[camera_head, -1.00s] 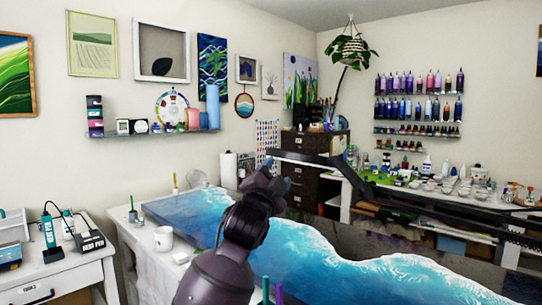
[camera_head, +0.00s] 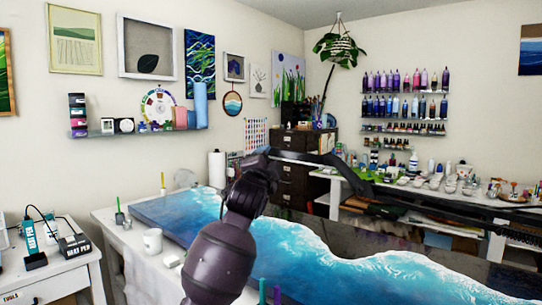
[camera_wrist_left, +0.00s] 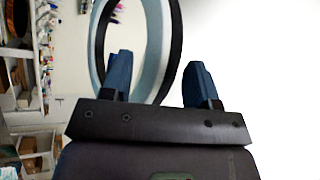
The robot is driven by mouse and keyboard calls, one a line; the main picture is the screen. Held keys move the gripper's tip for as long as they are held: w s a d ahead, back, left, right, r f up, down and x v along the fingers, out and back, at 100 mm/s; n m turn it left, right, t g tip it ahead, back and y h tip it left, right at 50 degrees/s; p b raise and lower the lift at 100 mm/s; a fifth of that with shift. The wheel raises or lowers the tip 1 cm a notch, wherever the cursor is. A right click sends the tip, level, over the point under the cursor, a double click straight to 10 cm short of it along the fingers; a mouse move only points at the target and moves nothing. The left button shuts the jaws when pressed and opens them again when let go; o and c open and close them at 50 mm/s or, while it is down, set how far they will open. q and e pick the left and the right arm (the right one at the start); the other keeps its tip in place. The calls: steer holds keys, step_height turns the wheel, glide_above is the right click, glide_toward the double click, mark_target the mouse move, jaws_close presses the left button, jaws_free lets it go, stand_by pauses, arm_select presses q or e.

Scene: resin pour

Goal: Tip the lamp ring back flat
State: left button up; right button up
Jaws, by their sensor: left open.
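The lamp ring (camera_wrist_left: 154,45) shows in the left wrist view as a tall ellipse with a pale blue-white inner band and a dark outer edge; its top is cut off by the frame. My left gripper (camera_wrist_left: 160,75) is open, with two blue fingertips. The ring's right side lies between the fingertips in the picture, and the left fingertip overlaps its opening. I cannot tell whether they touch. In the head view my left gripper (camera_head: 258,160) is raised over the table, beside the end of a black boom (camera_head: 370,182). The ring is not clear there. My right gripper is out of view.
A table with a blue and white resin wave panel (camera_head: 300,250) lies below my arm. A white mug (camera_head: 153,241) stands at its left edge. The boom crosses the right side above the panel. A crowded bench (camera_head: 465,197) stands behind; a side table (camera_head: 50,275) holds tools at left.

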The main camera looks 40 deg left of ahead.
mark_target(271, 154)
arm_select(q)
steer(key=shift+x, duration=1.9)
jaws_close()
